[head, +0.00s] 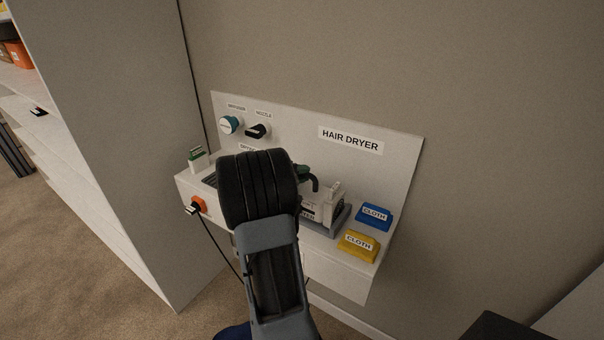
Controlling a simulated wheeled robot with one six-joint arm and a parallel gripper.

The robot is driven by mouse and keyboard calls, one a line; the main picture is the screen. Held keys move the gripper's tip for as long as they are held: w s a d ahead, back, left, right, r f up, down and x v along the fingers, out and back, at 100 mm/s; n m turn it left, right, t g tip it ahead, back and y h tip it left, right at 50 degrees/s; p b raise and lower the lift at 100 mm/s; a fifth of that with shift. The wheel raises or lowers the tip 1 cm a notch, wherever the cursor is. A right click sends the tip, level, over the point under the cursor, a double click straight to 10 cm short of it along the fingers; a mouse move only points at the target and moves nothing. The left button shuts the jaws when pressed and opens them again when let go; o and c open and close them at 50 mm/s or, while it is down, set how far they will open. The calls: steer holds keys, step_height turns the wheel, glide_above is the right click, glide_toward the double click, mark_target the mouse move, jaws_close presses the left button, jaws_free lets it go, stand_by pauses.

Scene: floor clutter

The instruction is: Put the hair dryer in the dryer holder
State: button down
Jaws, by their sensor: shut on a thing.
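My gripper (294,176) is at the end of my arm over the wall shelf, mostly hidden behind my dark wrist. It is shut on the hair dryer (303,172), of which only a dark green part and perhaps a black curved piece show right of the wrist. The dryer holder (338,220) appears to be the grey tray-like stand on the shelf below, with a white-grey labelled block in it. My arm covers its left part. I cannot tell whether the dryer touches the holder.
A white shelf with a back panel labelled HAIR DRYER (350,140) is on the wall. A teal diffuser (229,125) and black nozzle (258,131) hang there.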

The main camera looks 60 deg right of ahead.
steer(key=shift+f, duration=0.15)
steer(key=c, duration=1.1)
jaws_free()
steer(key=shift+o, duration=0.2)
steer(key=shift+a+r, duration=0.1)
steer(key=shift+r, duration=0.15)
steer(key=b+v, duration=0.2)
steer(key=v, duration=1)
steer(key=s+a+f+n+t+y, duration=0.2)
steer(key=a+t+y, duration=0.3)
steer(key=a, duration=1.1)
steer(key=s+a+f+n+t+y, duration=0.2)
steer(key=a+y, duration=0.7)
steer(key=a, duration=0.8)
step_height(320, 180, down, 2)
steer(key=s+t, duration=0.1)
steer(key=t, duration=0.2)
steer(key=shift+s+f+y, duration=0.15)
steer(key=shift+s+y, duration=0.15)
steer(key=shift+s, duration=0.05)
steer(key=shift+d, duration=0.1)
